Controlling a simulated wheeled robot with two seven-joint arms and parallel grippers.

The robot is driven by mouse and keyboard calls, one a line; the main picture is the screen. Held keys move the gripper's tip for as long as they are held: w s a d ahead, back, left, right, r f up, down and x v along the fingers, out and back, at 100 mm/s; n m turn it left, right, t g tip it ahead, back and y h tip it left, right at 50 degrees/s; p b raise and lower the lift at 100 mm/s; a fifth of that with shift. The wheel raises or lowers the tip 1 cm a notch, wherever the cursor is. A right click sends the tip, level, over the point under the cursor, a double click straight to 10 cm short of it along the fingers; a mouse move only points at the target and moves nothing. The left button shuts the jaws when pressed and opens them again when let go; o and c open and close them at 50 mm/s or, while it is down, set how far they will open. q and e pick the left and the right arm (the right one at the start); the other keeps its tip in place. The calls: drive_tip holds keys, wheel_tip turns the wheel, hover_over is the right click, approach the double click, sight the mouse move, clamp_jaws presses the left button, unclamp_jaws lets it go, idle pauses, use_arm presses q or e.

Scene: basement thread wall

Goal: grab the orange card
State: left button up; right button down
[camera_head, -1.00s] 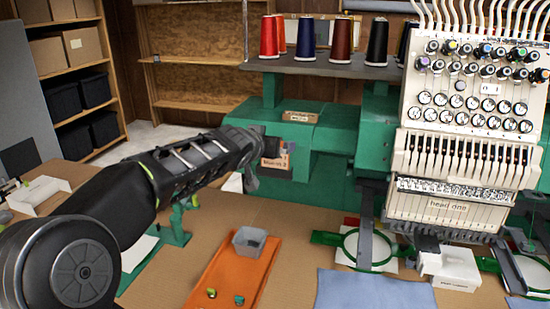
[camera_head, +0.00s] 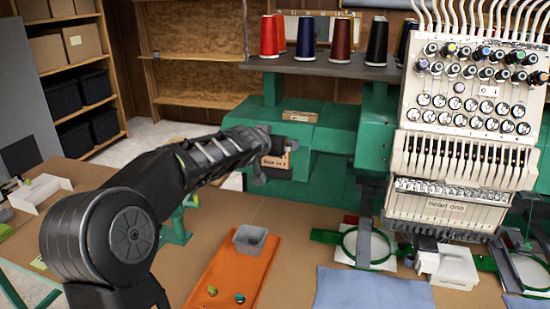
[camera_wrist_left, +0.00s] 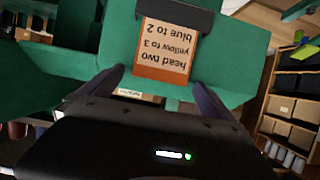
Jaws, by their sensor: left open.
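The orange card (camera_wrist_left: 162,50) hangs on the green machine body under a dark clip (camera_wrist_left: 175,12), with a pale printed label and an orange edge. In the wrist view its text is upside down. In the head view the card (camera_head: 275,163) is partly covered by my left gripper (camera_head: 264,158). My left gripper (camera_wrist_left: 160,78) is open, with one finger to either side of the card's orange edge. The card lies at or just beyond the fingertips; I cannot tell whether they touch it. My right gripper is not in view.
A green embroidery machine (camera_head: 325,140) carries thread cones (camera_head: 340,40) on a shelf above. A small cardboard label (camera_head: 300,117) sits on its top. Below are an orange mat (camera_head: 230,280) with a grey bin (camera_head: 250,239), and a blue cloth (camera_head: 370,290).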

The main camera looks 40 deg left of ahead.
use_arm(q)
drive_tip(key=shift+c, duration=0.6)
drive_tip(key=c, duration=1.8)
drive_tip(key=shift+r, duration=0.15)
wheel_tip(320, 180, up, 18)
drive_tip(key=p, duration=0.3)
drive_tip(key=shift+p, duration=0.35)
